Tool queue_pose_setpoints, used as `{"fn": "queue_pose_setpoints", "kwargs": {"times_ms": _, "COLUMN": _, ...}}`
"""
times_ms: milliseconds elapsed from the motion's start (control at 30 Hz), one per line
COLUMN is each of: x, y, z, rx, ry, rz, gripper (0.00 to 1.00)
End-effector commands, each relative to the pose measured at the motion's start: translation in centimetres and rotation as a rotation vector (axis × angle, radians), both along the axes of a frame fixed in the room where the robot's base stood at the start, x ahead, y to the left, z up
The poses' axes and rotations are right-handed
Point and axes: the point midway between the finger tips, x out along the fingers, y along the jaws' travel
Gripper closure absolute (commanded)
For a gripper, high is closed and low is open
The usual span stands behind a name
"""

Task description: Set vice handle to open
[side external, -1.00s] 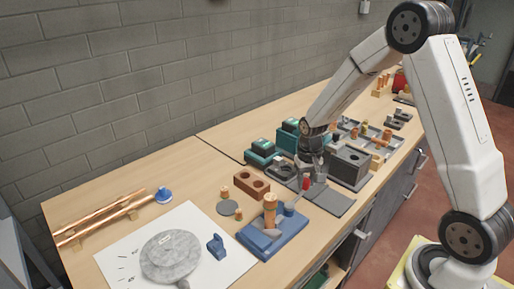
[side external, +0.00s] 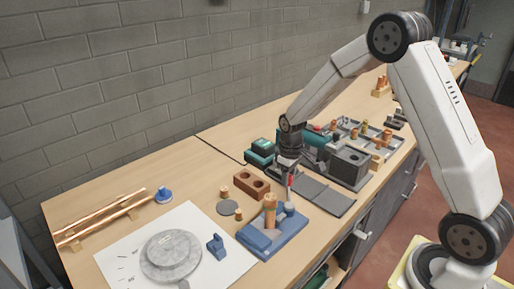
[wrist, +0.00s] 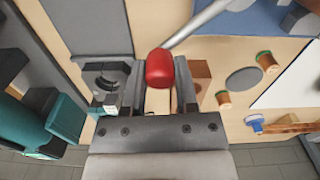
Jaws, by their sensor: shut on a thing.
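The blue vice (side external: 266,240) stands near the front edge of the bench, with an upright copper pipe (side external: 270,208) at its jaws. Its handle is a grey metal rod (wrist: 208,20) with a red knob (wrist: 160,68). In the wrist view the rod runs from the knob up and right towards the blue vice base (wrist: 255,20). My gripper (wrist: 159,90) is shut on the red knob, with a finger on each side. In the side view my gripper (side external: 289,172) is above and behind the vice, and the knob shows small under it.
A brown block with holes (side external: 252,184) and small copper fittings (side external: 225,191) lie left of my gripper. Grey plates (side external: 325,195) and a dark grey block (side external: 350,166) are to the right. Teal-and-black parts (side external: 260,152) stand behind. A round grey disc (side external: 171,256) sits on white paper.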

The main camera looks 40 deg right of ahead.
Motion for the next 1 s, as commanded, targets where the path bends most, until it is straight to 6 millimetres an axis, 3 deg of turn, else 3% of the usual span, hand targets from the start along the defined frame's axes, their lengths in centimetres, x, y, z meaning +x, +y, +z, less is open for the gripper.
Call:
{"fn": "queue_pose_setpoints", "kwargs": {"times_ms": 567, "x": 0.39, "y": 0.33, "z": 0.07, "rx": 0.000, "ry": -0.004, "rz": 0.047, "gripper": 1.00}}
{"fn": "queue_pose_setpoints", "kwargs": {"times_ms": 600, "x": 0.39, "y": 0.33, "z": 0.07, "rx": 0.000, "ry": -0.004, "rz": 0.047, "gripper": 0.51}}
{"fn": "queue_pose_setpoints", "kwargs": {"times_ms": 667, "x": 0.37, "y": 0.32, "z": 0.06, "rx": 0.000, "ry": -0.004, "rz": 0.046, "gripper": 0.31}}
{"fn": "queue_pose_setpoints", "kwargs": {"times_ms": 700, "x": 0.36, "y": 0.31, "z": 0.05, "rx": 0.000, "ry": -0.003, "rz": 0.046, "gripper": 0.28}}
{"fn": "queue_pose_setpoints", "kwargs": {"times_ms": 1000, "x": 0.30, "y": 0.28, "z": 0.06, "rx": 0.000, "ry": -0.002, "rz": 0.046, "gripper": 0.28}}
